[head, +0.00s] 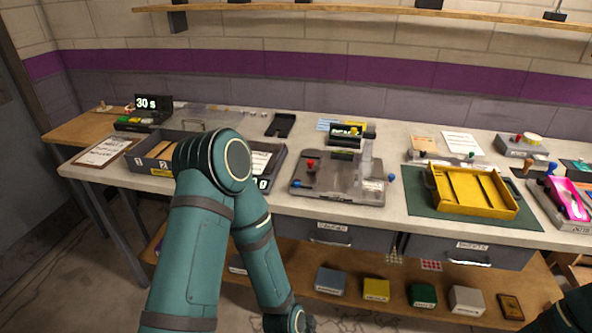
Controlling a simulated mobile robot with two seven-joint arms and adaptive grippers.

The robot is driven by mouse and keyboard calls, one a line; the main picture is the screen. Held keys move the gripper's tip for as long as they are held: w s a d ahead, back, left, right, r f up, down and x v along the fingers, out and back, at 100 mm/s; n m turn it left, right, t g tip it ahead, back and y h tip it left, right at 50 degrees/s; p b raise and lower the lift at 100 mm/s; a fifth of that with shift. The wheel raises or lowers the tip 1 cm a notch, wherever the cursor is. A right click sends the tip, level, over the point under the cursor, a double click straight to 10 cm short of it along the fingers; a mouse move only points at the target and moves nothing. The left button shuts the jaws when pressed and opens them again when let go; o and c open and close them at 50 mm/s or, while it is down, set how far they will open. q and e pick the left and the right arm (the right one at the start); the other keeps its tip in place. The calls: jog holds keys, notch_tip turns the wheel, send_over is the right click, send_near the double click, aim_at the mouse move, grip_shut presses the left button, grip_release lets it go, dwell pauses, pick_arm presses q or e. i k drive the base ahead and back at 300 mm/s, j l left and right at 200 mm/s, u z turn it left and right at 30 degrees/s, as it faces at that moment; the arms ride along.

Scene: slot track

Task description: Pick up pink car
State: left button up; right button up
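A pink, elongated object that looks like the pink car (566,198) sits at the right end of the bench, near the picture's edge. It lies tilted on a grey fixture (548,209) with a blue knob beside it. My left arm rises from the bottom, bends at the elbow in front of the bench and runs down again. Its gripper is outside the picture below. Only a dark bit of my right arm shows in the lower right corner, and its gripper is out of view. Neither gripper is seen near the pink object.
A yellow tray (437,197) on a green mat (421,207) lies left of the pink object. A clear-topped device (325,188) stands mid-bench. A grey divided bin (147,160) is partly behind my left arm. Small boxes stand on the lower shelf (325,292). A wooden shelf (380,14) runs above.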

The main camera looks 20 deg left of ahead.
aim_at(561, 190)
jog(key=u, duration=0.4)
jog(key=z, duration=1.3)
jog(key=i+l, duration=0.15)
jog(key=i+z, duration=0.05)
jog(key=i, duration=0.05)
